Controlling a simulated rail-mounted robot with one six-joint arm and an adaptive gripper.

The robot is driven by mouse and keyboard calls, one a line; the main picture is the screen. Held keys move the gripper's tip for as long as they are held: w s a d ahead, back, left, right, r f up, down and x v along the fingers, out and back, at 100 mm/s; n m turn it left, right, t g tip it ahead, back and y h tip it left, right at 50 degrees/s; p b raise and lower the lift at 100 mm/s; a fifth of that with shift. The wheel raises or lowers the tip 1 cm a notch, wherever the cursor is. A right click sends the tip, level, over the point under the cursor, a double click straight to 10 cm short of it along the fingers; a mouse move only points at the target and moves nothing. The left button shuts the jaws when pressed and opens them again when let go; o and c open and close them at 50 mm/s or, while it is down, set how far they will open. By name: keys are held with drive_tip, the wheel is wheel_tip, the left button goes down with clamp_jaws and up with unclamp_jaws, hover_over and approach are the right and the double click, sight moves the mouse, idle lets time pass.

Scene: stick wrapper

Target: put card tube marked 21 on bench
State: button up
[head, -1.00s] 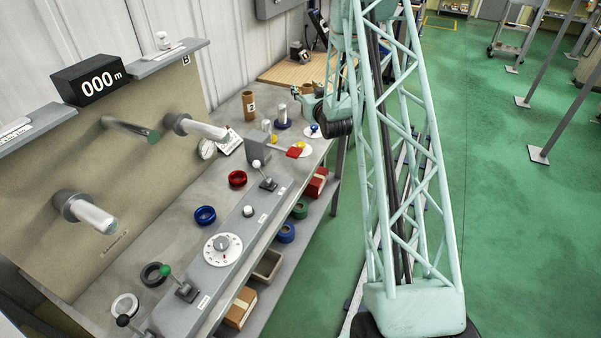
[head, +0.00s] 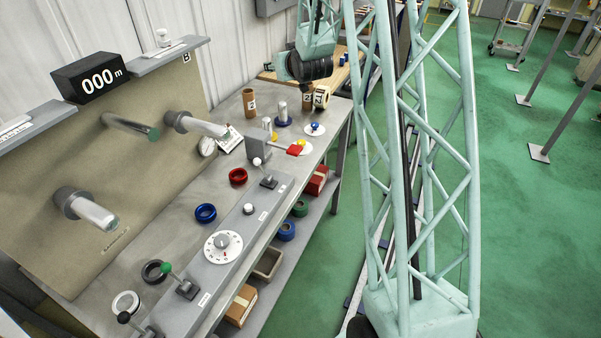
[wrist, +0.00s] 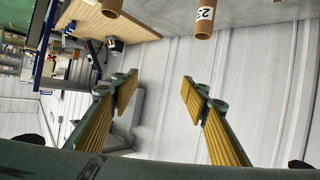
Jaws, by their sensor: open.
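In the head view, a brown card tube (head: 308,101) stands at the back right of the grey bench (head: 226,178), its label only partly readable. In the wrist view, a brown tube (wrist: 204,20) with a label starting with 2 shows at the top edge, beyond the fingertips. My gripper (wrist: 159,87) is open and empty, apart from this tube.
Two horizontal spindles (head: 203,126) (head: 95,212) jut from the back panel. A wooden top (head: 290,77) adjoins the far end.

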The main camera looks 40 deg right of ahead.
drive_tip(key=s+a+r+g+y, duration=0.1)
drive_tip(key=s+a+r+g, duration=0.1)
drive_tip(key=s+a+r, duration=0.4)
drive_tip(key=s+a+r+n+g, duration=0.1)
drive_tip(key=s+a+r, duration=0.2)
drive_tip(key=s+a, duration=0.65)
drive_tip(key=s+a+r+g+y, duration=0.1)
drive_tip(key=s+a+r+g, duration=0.1)
drive_tip(key=s+a+r, duration=0.4)
drive_tip(key=s+a+g, duration=0.1)
drive_tip(key=s+a, duration=0.3)
drive_tip(key=s, duration=0.9)
drive_tip(key=s+a+f+n+g+y, duration=0.1)
drive_tip(key=s+a, duration=0.4)
drive_tip(key=s, duration=0.8)
drive_tip(key=s+a+f+g+y, duration=0.1)
drive_tip(key=s+a, duration=0.4)
drive_tip(key=s, duration=0.9)
drive_tip(key=shift+a+n+g, duration=0.15)
drive_tip(key=shift+n+g, duration=0.25)
drive_tip(key=shift+g, duration=0.2)
drive_tip(key=shift+o, duration=0.5)
